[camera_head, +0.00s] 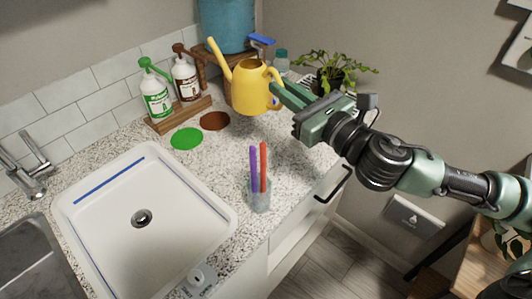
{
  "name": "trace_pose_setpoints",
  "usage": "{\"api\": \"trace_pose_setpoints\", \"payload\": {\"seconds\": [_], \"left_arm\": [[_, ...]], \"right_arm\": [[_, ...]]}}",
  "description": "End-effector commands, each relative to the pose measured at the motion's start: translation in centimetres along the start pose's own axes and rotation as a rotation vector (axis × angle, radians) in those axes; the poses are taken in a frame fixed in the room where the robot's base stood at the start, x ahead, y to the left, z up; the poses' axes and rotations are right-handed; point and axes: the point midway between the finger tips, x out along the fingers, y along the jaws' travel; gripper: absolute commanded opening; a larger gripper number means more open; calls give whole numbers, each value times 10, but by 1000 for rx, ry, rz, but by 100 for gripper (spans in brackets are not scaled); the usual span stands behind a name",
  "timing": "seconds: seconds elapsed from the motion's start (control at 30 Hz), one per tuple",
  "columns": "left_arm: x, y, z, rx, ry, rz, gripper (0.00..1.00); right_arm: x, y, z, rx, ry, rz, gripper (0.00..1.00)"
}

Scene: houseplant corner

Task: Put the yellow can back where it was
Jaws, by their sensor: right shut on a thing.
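The yellow watering can (249,92) is upright near the back of the speckled counter, its long spout pointing up and left. My left gripper is not in view.
A brown disc (215,121) and a green disc (187,138) lie left of the can. Two pump bottles (157,99) stand on a wooden tray (181,117). A potted plant (333,73) is behind my gripper. A glass of markers (259,195) stands beside the white sink (190,255).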

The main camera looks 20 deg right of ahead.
Motion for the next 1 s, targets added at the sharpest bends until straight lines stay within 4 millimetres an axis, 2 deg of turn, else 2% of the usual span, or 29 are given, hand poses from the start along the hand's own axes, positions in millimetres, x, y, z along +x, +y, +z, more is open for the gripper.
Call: {"api": "trace_pose_setpoints", "payload": {"seconds": [0.03, 0.1, 0.3, 0.4, 0.67, 0.83, 1.0], "left_arm": [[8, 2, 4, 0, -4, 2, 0], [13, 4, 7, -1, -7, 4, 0], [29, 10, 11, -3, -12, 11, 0], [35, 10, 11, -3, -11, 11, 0], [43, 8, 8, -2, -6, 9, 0], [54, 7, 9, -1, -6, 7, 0], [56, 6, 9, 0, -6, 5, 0]], "right_arm": [[-1, 2, -20, 4, 4, -1, 0], [-3, 4, -39, 4, 5, 0, 0], [-6, 8, -92, 3, 3, -2, 0], [-7, 10, -112, 2, 1, -1, 0], [-8, 12, -135, 1, -1, -1, 0], [-10, 14, -163, 2, 0, -1, 0], [-10, 15, -171, -1, -2, -1, 0]]}}
